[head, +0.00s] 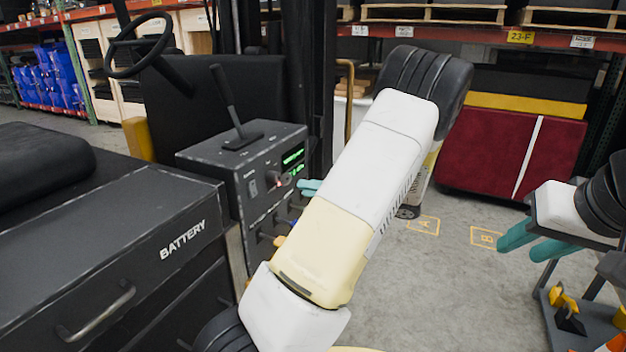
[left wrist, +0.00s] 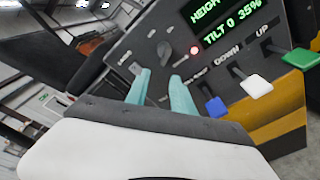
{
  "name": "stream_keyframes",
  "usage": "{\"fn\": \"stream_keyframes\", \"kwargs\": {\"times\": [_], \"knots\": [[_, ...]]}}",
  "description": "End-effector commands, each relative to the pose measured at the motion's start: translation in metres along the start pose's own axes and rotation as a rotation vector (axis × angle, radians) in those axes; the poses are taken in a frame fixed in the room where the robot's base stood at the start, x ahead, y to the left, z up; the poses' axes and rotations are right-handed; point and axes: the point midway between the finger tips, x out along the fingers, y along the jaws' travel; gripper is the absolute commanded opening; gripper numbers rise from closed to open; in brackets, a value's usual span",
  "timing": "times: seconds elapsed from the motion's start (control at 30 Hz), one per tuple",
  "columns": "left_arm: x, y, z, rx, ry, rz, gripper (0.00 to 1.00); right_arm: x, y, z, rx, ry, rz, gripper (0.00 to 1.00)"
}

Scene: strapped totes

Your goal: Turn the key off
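The dark control panel (head: 243,165) of the forklift has a grey key knob (head: 272,178) on its face. In the left wrist view the key knob (left wrist: 164,52) lies just beyond the fingertips, with a lit red lamp (left wrist: 194,50) at its right. My left gripper (head: 308,187) is close in front of the panel, partly hidden by my arm in the head view. In the left wrist view its teal fingers (left wrist: 160,82) are apart with nothing between them. Whether a tip touches the knob is unclear. My right gripper (head: 533,243) is open and empty, far right.
A green display (left wrist: 225,28) sits above blue (left wrist: 216,107), white (left wrist: 257,84) and green (left wrist: 300,58) levers. A black lever (head: 228,100) rises from the panel top. A battery box (head: 120,240) fills the lower left. Floor (head: 420,270) is open at centre right.

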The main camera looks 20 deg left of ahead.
Motion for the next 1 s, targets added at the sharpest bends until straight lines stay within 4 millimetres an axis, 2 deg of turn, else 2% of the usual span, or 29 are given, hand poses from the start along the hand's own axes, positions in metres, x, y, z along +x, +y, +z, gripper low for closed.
{"fn": "stream_keyframes", "kwargs": {"times": [0.1,0.2,0.63,0.8,1.0], "knots": [[-0.006,-0.008,0.011,0.078,-0.078,0.043,0.29,0.000,0.000,0.000,0.000,0.000,0.000,0.36],[-0.003,-0.009,0.015,0.101,-0.099,0.056,0.29,0.000,0.000,0.000,0.000,0.000,0.000,0.36],[0.059,-0.006,0.021,0.100,-0.097,0.055,0.29,0.000,0.000,0.000,0.000,0.000,0.000,0.36],[0.069,-0.006,0.022,0.100,-0.098,0.053,0.29,0.000,0.000,0.000,0.000,0.000,0.000,0.36],[0.070,-0.006,0.022,0.100,-0.098,0.053,0.29,0.000,0.000,0.000,0.000,-0.001,0.000,0.36]]}}
